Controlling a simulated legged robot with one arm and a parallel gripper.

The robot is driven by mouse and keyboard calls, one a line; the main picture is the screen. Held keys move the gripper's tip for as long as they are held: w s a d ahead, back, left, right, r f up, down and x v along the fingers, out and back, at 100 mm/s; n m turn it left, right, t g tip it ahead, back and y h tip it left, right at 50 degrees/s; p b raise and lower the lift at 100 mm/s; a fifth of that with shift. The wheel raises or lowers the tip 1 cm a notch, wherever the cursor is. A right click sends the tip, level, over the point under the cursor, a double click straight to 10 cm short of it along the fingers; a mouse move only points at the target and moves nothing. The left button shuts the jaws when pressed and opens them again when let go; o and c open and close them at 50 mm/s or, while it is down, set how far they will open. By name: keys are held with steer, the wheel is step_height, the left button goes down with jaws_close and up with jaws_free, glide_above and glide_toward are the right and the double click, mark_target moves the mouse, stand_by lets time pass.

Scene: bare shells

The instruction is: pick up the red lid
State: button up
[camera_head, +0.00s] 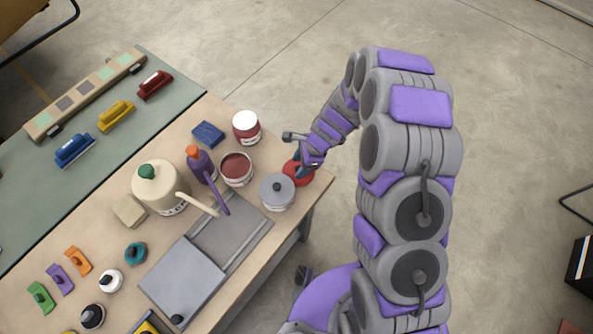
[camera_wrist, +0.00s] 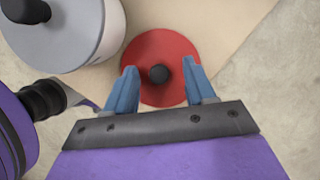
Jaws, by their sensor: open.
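The red lid (camera_wrist: 163,48) is a flat disc with a dark round knob (camera_wrist: 159,74) at its middle. In the head view the red lid (camera_head: 293,178) lies at the table's right edge, partly hidden by my gripper (camera_head: 306,164). In the wrist view my gripper (camera_wrist: 158,88) is open, with one blue finger on each side of the knob. The fingers overlap the lid in the picture. I cannot tell whether they touch it.
A grey-lidded pot (camera_head: 278,190) stands close to the left of the red lid. An open red-brown jar (camera_head: 236,168), a white-topped jar (camera_head: 246,127) and a purple bottle (camera_head: 200,163) stand nearby. The floor right of the table (camera_head: 322,186) is clear near the edge.

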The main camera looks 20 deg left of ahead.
steer(key=shift+f, duration=0.5)
steer(key=shift+d+r, duration=0.1)
steer(key=shift+d, duration=0.2)
steer(key=shift+a, duration=0.4)
steer(key=c, duration=0.7)
steer(key=shift+c, duration=1.3)
steer(key=shift+d, duration=0.25)
jaws_close()
